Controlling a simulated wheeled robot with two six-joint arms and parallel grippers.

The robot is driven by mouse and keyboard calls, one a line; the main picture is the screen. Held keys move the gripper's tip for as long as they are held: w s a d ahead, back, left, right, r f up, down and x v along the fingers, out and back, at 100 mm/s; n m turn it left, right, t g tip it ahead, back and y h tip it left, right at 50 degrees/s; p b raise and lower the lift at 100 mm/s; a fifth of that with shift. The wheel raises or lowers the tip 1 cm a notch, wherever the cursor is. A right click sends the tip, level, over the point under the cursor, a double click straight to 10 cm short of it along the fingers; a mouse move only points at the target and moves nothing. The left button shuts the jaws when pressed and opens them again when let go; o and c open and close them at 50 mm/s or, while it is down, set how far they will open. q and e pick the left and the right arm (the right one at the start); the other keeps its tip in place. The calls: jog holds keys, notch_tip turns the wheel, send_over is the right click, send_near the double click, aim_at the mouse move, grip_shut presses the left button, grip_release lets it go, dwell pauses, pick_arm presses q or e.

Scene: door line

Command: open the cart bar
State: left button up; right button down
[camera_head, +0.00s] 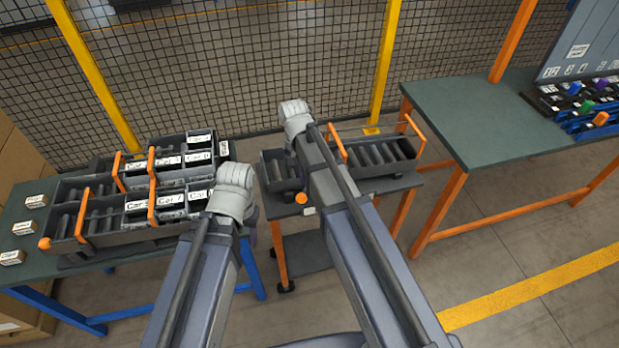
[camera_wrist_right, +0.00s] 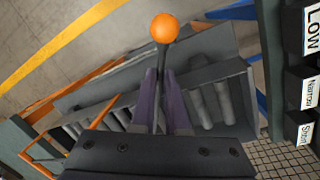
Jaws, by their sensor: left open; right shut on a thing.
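The cart (camera_head: 385,184) stands mid-picture with a dark tray of cylindrical parts and an orange bar frame (camera_head: 413,135) over it. An orange ball knob (camera_head: 301,198) shows at the cart's near side, beside my right arm. In the right wrist view, the knob (camera_wrist_right: 164,28) tops a thin dark rod, and my right gripper (camera_wrist_right: 164,100) is shut on that rod, just below the ball. In the head view my right forearm hides that gripper and part of the tray. My left gripper (camera_head: 250,232) is open and empty, left of the cart; its fingers are mostly hidden by the wrist.
A table (camera_head: 22,205) at left bears labelled dark bins (camera_head: 185,205) with orange bars. A green-topped table (camera_head: 470,120) with orange legs stands right, with coloured parts on it. A mesh fence (camera_head: 240,70) closes the back. Floor at lower right is clear.

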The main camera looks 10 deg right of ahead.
jog(key=shift+w+a+m+g+y, duration=0.15)
jog(key=shift+w+a+m+y, duration=0.35)
jog(key=shift+m, duration=1.45)
jog(key=shift+w+a+m+g+y, duration=0.15)
jog(key=shift+w+m, duration=0.6)
jog(key=shift+m, duration=1.15)
jog(key=shift+w+a+m+g+y, duration=0.3)
jog(key=shift+w+m, duration=0.35)
jog(key=shift+m, duration=1.3)
jog(key=shift+d, duration=0.1)
jog(key=c, duration=0.9)
grip_release()
jog(key=shift+r, duration=0.15)
jog(key=p+v, duration=0.7)
jog(key=shift+w+r, duration=0.1)
jog(key=shift+r, duration=0.25)
